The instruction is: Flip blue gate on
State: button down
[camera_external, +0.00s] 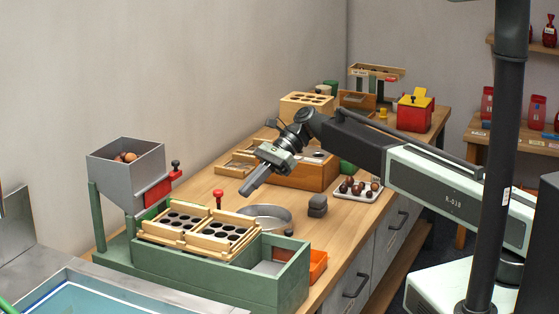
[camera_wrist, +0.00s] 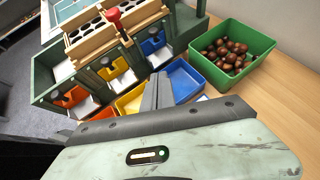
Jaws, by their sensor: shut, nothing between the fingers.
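The blue gate (camera_wrist: 149,46) is a small blue panel with a dark knob on the front of the green sorter (camera_wrist: 188,24), at the right end of a row of gates in the wrist view. A pale chute shows below it. I cannot tell its on or off position. In the external view, the sorter (camera_external: 160,266) stands at the front of the bench and its gate side is hidden. My gripper (camera_external: 247,190) is shut and empty above the bench, behind the sorter. In the wrist view, its fingers (camera_wrist: 157,84) point towards the blue gate, apart from it.
A yellow gate (camera_wrist: 118,66) and an orange gate (camera_wrist: 71,97) sit left of the blue one. A blue bin (camera_wrist: 185,75) stands below. A green bin (camera_wrist: 218,76) of chestnuts stands to the right. A red-topped knob (camera_wrist: 114,14) rises by the sorter's wooden trays.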

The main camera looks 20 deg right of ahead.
jog(key=shift+f, duration=0.1)
jog(key=s+a+f+b, duration=0.1)
jog(key=a, duration=0.4)
jog(key=s+a+f+b, duration=0.1)
jog(key=s+a+b, duration=0.1)
jog(key=a, duration=0.3)
jog(key=shift+s+a+f, duration=0.25)
jog(key=shift+a+f, duration=0.05)
jog(key=shift+a, duration=0.05)
